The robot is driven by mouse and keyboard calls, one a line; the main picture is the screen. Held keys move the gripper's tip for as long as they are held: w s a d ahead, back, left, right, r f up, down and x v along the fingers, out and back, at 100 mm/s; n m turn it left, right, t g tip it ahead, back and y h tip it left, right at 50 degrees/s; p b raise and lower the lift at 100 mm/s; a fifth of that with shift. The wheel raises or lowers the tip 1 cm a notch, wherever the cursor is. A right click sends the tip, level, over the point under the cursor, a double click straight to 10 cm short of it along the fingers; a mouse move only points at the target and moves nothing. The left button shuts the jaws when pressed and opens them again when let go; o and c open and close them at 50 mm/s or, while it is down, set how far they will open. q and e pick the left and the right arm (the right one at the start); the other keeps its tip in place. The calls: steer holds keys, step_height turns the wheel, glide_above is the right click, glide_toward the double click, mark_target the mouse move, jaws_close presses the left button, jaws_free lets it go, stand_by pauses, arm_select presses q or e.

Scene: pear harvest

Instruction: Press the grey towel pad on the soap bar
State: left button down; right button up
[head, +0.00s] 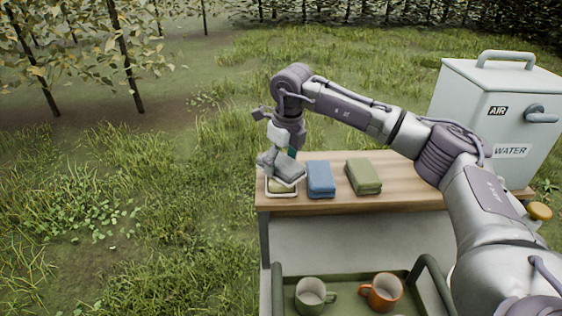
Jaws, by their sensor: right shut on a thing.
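My right gripper (280,152) comes in from the right and points down over the left end of the wooden table. It is shut on the grey towel pad (288,171), which is tilted. The soap bar (282,186) is a yellowish-green block in a pale dish (283,195) right below the pad. The pad covers most of the soap from above. I cannot tell whether the two touch. My left gripper is not in view.
A blue folded pad (321,180) and a green one (364,176) lie to the right on the wooden table (400,200). A white water container (500,110) stands at the right. Below, a green tray (345,308) holds a green mug (311,295) and an orange mug (382,292).

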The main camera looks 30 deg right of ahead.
mark_target(281, 161)
steer(key=shift+r+p, duration=2.15)
steer(key=shift+r, duration=1.35)
steer(key=shift+f, duration=0.1)
